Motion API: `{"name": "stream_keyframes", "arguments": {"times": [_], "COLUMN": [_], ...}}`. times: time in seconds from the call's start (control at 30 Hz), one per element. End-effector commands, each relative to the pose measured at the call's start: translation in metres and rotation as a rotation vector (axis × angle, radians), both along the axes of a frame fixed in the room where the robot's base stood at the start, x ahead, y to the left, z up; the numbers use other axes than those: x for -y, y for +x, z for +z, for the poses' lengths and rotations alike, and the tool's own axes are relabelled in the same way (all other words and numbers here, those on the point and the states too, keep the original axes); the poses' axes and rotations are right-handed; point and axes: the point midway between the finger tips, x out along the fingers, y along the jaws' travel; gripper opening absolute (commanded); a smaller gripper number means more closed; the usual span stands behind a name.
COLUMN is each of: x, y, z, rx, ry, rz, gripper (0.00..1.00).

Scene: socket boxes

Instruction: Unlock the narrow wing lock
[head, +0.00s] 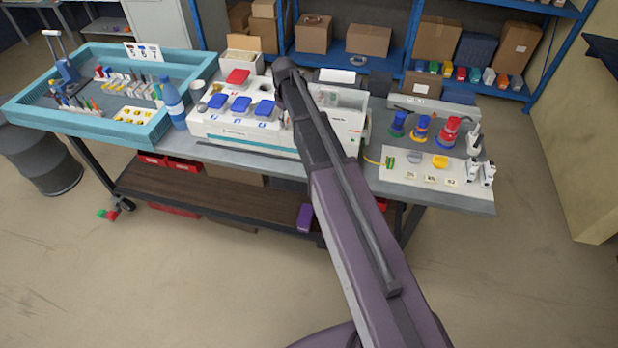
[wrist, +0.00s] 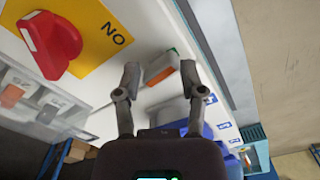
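In the wrist view my gripper (wrist: 159,75) is open, with its two dark fingers spread. A red wing-shaped knob (wrist: 50,45) stands on a yellow plate (wrist: 98,25) marked ON, left of the fingers. I cannot tell which part is the narrow wing lock. In the head view my arm reaches over the white socket box (head: 243,133) and hides part of it, and the fingers cannot be made out.
Blue flip covers (head: 241,104) and a red one (head: 237,76) sit on the box. A teal tray (head: 107,131) with small parts and a blue bottle (head: 173,102) are at left. A white board (head: 410,176) with coloured plugs lies at right. The grey tabletop (head: 480,200) is bare at its right front.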

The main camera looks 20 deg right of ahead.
Motion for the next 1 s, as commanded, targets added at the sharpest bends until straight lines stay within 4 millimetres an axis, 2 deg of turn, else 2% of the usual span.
{"name": "stream_keyframes", "arguments": {"times": [0.8,1.0], "x": [0.000,0.000], "y": [0.000,0.000], "z": [0.000,0.021], "rx": [-0.001,0.000], "ry": [-0.001,0.000], "rz": [0.543,0.549], "gripper": [0.51,0.51]}}
